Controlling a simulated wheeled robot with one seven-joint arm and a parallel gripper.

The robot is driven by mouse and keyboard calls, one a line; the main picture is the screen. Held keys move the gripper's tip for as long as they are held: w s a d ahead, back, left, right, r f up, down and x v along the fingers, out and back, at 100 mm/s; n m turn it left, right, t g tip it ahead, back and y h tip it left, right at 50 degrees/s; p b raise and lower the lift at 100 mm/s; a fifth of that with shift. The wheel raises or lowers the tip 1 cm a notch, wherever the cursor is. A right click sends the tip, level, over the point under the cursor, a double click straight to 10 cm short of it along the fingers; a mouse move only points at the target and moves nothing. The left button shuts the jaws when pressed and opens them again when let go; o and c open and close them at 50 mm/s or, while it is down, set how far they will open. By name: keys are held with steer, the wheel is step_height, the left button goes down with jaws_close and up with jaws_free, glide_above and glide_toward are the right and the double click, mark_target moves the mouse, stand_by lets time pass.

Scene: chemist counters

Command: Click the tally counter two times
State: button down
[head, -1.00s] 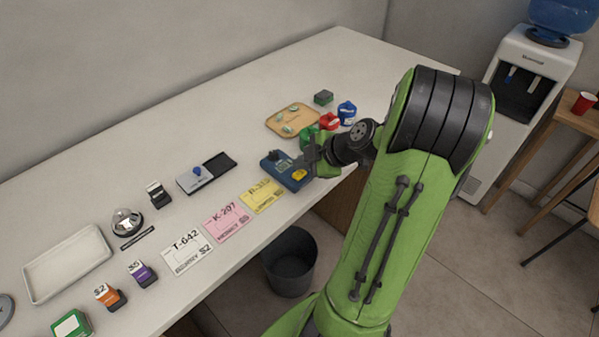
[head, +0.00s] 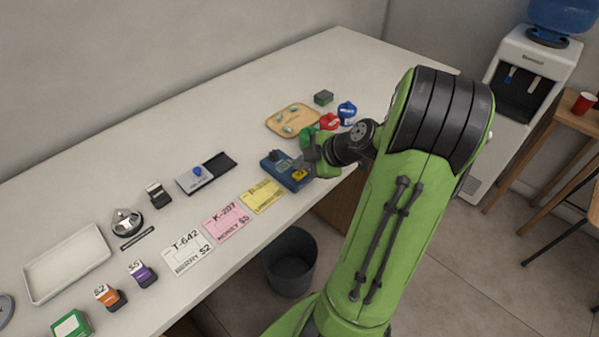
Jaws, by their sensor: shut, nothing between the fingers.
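A blue device (head: 277,168) with a dark raised part and a yellow button (head: 299,175) sits near the counter's front edge; it looks like the tally counter, but I cannot read any digits on it. My gripper (head: 314,158) is shut and empty, just to the right of this device. It looks close to the yellow button, but I cannot tell whether it touches. The fingertips are small and partly hidden by my own wrist.
Green, red and blue containers (head: 347,112) stand behind my wrist, near a wooden tray (head: 290,113). Yellow, pink (head: 226,222) and white cards lie to the left. A bell (head: 127,221), stamps and a white tray (head: 66,263) are farther left. A dark bin (head: 291,263) stands below.

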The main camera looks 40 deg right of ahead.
mark_target(302, 175)
steer(key=shift+f, duration=0.1)
steer(key=shift+f+b, duration=0.35)
steer(key=shift+b, duration=0.35)
steer(key=shift+f+b, duration=0.4)
steer(key=shift+b, duration=0.1)
stand_by(0.5)
steer(key=shift+r+p, duration=0.4)
steer(key=shift+r, duration=0.45)
steer(key=shift+r+p, duration=1.6)
steer(key=shift+r, duration=1)
steer(key=shift+f, duration=0.1)
